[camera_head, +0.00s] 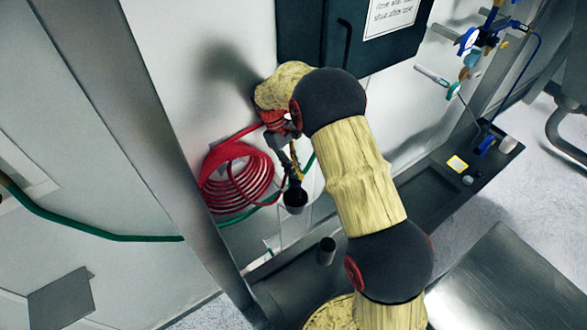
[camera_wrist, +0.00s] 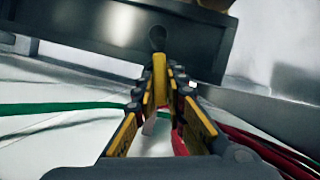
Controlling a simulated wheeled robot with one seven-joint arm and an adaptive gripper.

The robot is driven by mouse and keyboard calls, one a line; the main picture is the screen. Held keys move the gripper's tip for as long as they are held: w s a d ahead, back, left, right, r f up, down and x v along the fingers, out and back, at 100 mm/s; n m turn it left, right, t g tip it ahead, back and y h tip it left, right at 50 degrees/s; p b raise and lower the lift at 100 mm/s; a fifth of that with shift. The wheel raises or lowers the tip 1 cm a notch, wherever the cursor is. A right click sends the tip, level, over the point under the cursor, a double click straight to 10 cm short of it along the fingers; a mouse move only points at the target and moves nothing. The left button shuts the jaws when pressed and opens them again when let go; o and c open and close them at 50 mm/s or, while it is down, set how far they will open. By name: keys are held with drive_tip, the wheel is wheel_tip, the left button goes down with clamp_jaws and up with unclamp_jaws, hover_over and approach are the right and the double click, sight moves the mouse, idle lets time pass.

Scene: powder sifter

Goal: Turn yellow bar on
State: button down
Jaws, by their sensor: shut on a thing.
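The yellow bar (camera_wrist: 160,78) stands in the middle of the wrist view, a short narrow yellow piece between my fingertips. A small dark rounded part (camera_wrist: 157,39) shows just beyond its far end. My gripper (camera_wrist: 160,92) has dark fingers with yellow inner pads, closing in on both sides of the bar; it is shut on it. In the head view my gripper (camera_head: 289,160) hangs below my wrist near the wall, beside a black cup-like part (camera_head: 295,197). The bar cannot be told apart from the yellow pads there.
A red coiled hose (camera_head: 235,175) hangs on the wall left of my gripper. A green hose (camera_head: 105,234) runs along the wall. A dark wall box (camera_head: 300,30) is above. A small dark cylinder (camera_head: 326,251) stands below. Valves with blue handles (camera_head: 468,40) are at the upper right.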

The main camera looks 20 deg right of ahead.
drive_tip(key=shift+m, duration=0.3)
idle(1.1)
drive_tip(key=c, duration=1.8)
unclamp_jaws()
wheel_tip(320, 180, up, 10)
